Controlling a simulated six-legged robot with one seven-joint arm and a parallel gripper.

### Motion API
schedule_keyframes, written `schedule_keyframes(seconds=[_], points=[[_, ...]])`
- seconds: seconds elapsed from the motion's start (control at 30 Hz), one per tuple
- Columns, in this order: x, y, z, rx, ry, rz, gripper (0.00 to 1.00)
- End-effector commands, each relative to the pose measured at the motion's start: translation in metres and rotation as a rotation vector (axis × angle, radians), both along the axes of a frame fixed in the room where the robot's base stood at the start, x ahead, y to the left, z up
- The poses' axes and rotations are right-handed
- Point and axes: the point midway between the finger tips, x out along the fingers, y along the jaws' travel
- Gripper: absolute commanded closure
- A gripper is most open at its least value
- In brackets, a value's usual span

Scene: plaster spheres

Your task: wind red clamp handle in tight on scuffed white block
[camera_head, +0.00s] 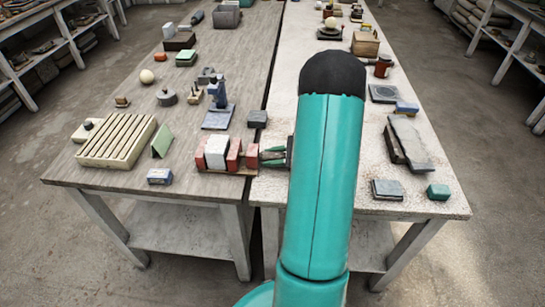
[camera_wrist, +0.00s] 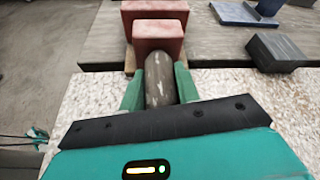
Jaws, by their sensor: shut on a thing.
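The red clamp (camera_head: 235,155) lies at the right edge of the left table, its red blocks in a row on a tan base. The scuffed white block (camera_head: 217,149) stands between a red block at left and another at right. I cannot tell whether any gap is left beside it. In the wrist view the clamp's red end block (camera_wrist: 158,38) hides the white block. A worn grey-brown round handle (camera_wrist: 159,82) sticks out from that end block towards me. My gripper (camera_head: 275,155) is shut on this handle, one green finger on each side of it.
A green angled piece (camera_head: 162,140) and a ribbed cream block (camera_head: 115,140) stand left of the clamp. A dark block (camera_head: 257,119) sits just behind it, also in the wrist view (camera_wrist: 275,52). A blue-grey stand (camera_head: 218,115) is behind too. A dark gap runs between the tables.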

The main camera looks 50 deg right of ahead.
Motion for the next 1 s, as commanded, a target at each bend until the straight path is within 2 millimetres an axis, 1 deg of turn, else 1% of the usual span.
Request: schedule_keyframes(seconds=[0.03, 0.6, 0.8, 1.0], points=[[-0.0017, -0.0019, -0.0022, 0.033, 0.033, -0.003, 0.91], [-0.0009, -0.0018, -0.0022, 0.453, 0.367, -0.003, 0.91], [-0.0004, -0.0017, -0.0021, 0.578, 0.464, -0.003, 0.91], [-0.0002, -0.0016, -0.0021, 0.665, 0.533, -0.003, 0.91]])
